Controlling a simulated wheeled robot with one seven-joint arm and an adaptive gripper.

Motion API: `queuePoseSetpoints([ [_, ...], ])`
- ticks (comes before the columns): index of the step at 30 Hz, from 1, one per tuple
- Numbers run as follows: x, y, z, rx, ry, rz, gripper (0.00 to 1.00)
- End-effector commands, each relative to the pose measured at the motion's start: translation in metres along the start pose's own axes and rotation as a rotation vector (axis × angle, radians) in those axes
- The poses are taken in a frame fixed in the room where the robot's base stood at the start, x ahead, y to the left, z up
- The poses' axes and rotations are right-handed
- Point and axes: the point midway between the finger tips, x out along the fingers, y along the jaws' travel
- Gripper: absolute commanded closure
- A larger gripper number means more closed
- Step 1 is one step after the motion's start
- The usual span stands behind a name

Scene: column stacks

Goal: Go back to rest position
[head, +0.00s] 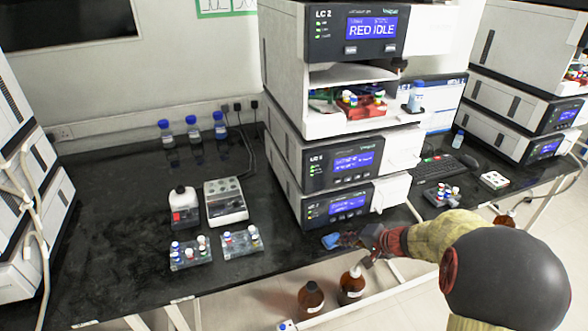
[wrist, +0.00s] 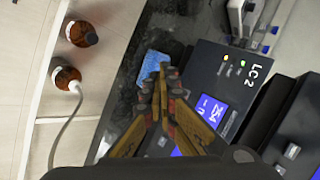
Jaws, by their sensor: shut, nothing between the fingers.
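My gripper (wrist: 163,72) is shut and empty in the wrist view, its fingertips together over the bench next to a small blue item (wrist: 150,66). In the head view my gripper (head: 345,238) is low in front of the bottom LC 2 unit (head: 338,206), with my arm reaching in from the lower right. The blue item (head: 331,241) lies on the black bench just left of the fingertips. I cannot tell whether the fingertips touch it.
The LC 2 stack (head: 290,75) rises close behind my gripper. A vial rack (head: 190,252) and a white tray device (head: 225,201) stand on the bench to the left. Brown bottles (head: 311,297) stand on the floor below. The bench's left part is clear.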

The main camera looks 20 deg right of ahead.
Motion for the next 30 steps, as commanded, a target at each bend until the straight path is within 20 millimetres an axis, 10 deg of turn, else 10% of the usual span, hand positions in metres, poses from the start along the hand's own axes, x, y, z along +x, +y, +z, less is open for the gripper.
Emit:
queuePoseSetpoints([
  [7, 0.000, 0.003, 0.007, 0.081, -0.024, 0.009, 1.00],
  [14, -0.028, 0.028, 0.074, 0.109, -0.190, 0.159, 1.00],
  [30, -0.243, -0.060, 0.195, -0.649, -0.233, 0.583, 1.00],
])
